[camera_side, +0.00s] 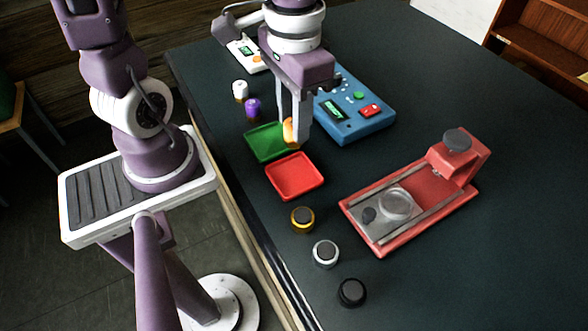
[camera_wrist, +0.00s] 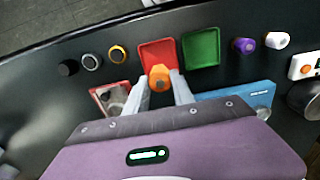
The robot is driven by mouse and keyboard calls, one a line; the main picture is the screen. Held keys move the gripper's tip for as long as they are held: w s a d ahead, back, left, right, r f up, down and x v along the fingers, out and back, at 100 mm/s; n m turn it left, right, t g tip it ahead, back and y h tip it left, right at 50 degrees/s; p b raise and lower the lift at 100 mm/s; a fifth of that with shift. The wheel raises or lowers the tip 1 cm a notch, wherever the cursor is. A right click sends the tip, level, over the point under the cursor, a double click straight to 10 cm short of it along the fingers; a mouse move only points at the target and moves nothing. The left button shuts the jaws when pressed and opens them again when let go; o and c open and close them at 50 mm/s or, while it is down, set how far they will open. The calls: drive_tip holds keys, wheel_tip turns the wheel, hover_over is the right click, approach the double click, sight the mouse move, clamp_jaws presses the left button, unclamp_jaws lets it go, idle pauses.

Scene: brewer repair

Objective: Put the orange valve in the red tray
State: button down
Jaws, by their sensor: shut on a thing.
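My gripper (camera_side: 294,135) is shut on the orange valve (camera_side: 288,131), which sits between the fingertips. In the side view they are in front of the green tray's right edge, above the table. In the wrist view the orange valve (camera_wrist: 159,78) is held at the fingertips (camera_wrist: 160,84) and overlaps the near part of the red tray (camera_wrist: 158,53). The red tray (camera_side: 295,177) is empty and lies just in front of the green tray (camera_side: 268,142). The green tray (camera_wrist: 201,48) is also empty. The exact height of the valve is hard to tell.
A blue device (camera_side: 352,108) stands right of my gripper. A red fixture (camera_side: 410,205) with a clear round part lies further right. Yellow (camera_side: 302,219), white (camera_side: 325,253) and black (camera_side: 352,292) caps stand in front. Purple (camera_side: 253,108) and white (camera_side: 240,90) pieces stand behind the trays.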

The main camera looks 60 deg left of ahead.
wheel_tip(320, 180, down, 9)
drive_tip(key=shift+f, duration=0.1)
drive_tip(key=c, duration=1.1)
unclamp_jaws()
drive_tip(key=shift+f, duration=0.1)
wheel_tip(320, 180, up, 12)
drive_tip(key=shift+r, duration=0.1)
drive_tip(key=s+a+r+t, duration=0.2)
drive_tip(key=s+r, duration=0.1)
drive_tip(key=s+a+r+t, duration=0.3)
drive_tip(key=shift+a+t, duration=0.1)
drive_tip(key=shift+t, duration=0.2)
